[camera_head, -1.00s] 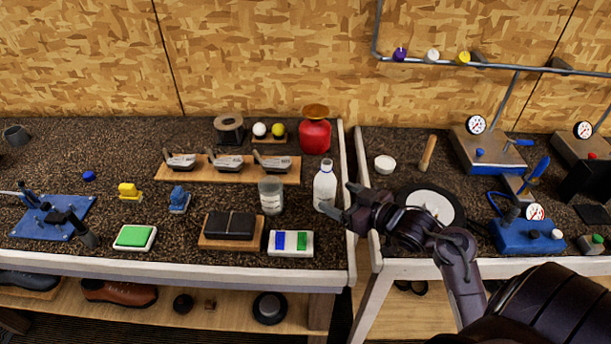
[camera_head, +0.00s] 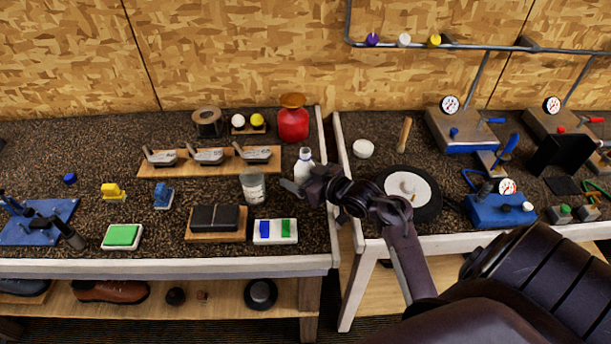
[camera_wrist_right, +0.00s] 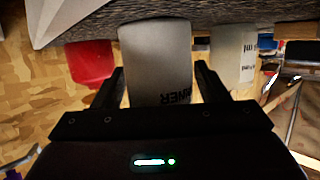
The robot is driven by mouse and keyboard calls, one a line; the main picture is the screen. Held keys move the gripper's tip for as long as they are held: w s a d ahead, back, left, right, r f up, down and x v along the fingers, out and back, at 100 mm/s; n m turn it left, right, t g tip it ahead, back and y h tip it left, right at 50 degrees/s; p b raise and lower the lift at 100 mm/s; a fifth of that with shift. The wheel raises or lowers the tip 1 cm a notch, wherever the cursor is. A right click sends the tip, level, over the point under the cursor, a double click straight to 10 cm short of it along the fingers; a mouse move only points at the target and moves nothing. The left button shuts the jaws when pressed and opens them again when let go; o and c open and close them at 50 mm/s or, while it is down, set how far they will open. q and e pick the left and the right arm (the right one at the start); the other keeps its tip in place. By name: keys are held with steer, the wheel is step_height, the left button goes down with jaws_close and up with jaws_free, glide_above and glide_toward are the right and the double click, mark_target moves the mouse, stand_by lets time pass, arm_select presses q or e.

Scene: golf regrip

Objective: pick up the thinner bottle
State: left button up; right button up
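The thinner bottle (camera_head: 305,157) is white with a narrow cap and stands upright near the right end of the left bench. Its lower part is hidden behind my right gripper (camera_head: 303,181) in the head view. In the right wrist view the bottle (camera_wrist_right: 156,62), with the letters "NNER" partly readable, lies between the two fingers of my right gripper (camera_wrist_right: 160,82). The fingers are apart, one on each side of it, with a visible gap at the right finger. My left gripper is not in view.
A clear labelled jar (camera_head: 253,188) stands left of the bottle. A red can (camera_head: 293,124) stands behind it. A white tray with blue and green blocks (camera_head: 275,232) lies in front. A gap separates the left bench from the right bench (camera_head: 362,225).

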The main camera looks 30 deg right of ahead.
steer(key=c, duration=0.7)
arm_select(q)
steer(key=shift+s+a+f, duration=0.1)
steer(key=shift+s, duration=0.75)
arm_select(e)
steer(key=shift+c, duration=1.3)
steer(key=shift+r, duration=0.1)
